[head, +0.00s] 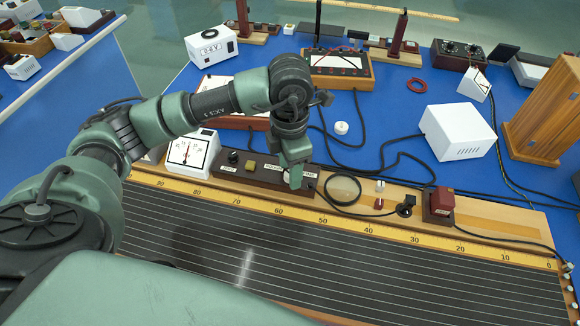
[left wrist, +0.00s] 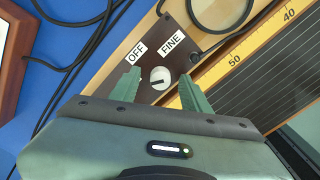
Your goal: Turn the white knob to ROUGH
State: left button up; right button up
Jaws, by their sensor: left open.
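The white knob (left wrist: 160,78) sits on a dark brown control box, with a dark pointer mark on its face. White labels reading OFF (left wrist: 135,53) and FINE (left wrist: 172,43) are beside it; I cannot read a ROUGH label in the left wrist view. In the head view the control box (head: 262,181) lies behind the scale, and my gripper hides most of the knob. My left gripper (left wrist: 160,92) is open, with its fingers pointing down at the box, one on either side of the knob in the picture. I cannot tell whether they touch it. My right gripper is out of view.
A black knob (head: 233,157) and a yellowish button (head: 249,165) are on the same box. A white dial meter (head: 190,152) stands at its left, a black ring (head: 342,189) at its right. Cables run behind. The long stringed board (head: 330,265) lies in front.

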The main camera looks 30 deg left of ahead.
pick_arm(q)
notch_tip(320, 180, up, 8)
jog(key=shift+f+b, duration=0.1)
jog(key=shift+b, duration=0.4)
dwell(0.4)
